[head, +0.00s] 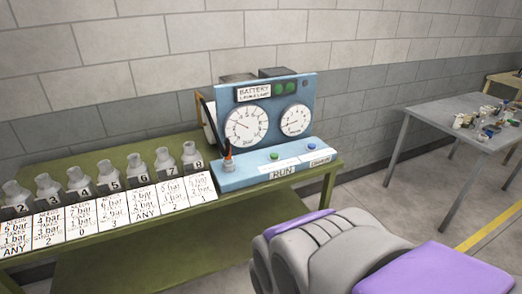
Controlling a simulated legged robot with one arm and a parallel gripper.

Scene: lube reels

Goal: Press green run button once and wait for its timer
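The green run button (274,155) stands on the sloped front of a light-blue panel (240,177), above a plate reading RUN (282,173). Nothing touches it. A blue button (311,147) is to its right, with a small label below it. Two green lamps (284,88) are at the top of the panel beside a sign (254,91) whose top line seems to read BATTERY. Two round white dials, a large one (247,124) and a smaller one (295,120), are below. I cannot make out a timer. Grey and purple parts of my arm fill the lower right; my gripper does not show.
The panel stands on the right end of a green bench (110,227). Several numbered bottles (138,167) with printed cards (142,200) line the bench to its left. A grey table (440,115) with small items is at the right. Floor shows between bench and table.

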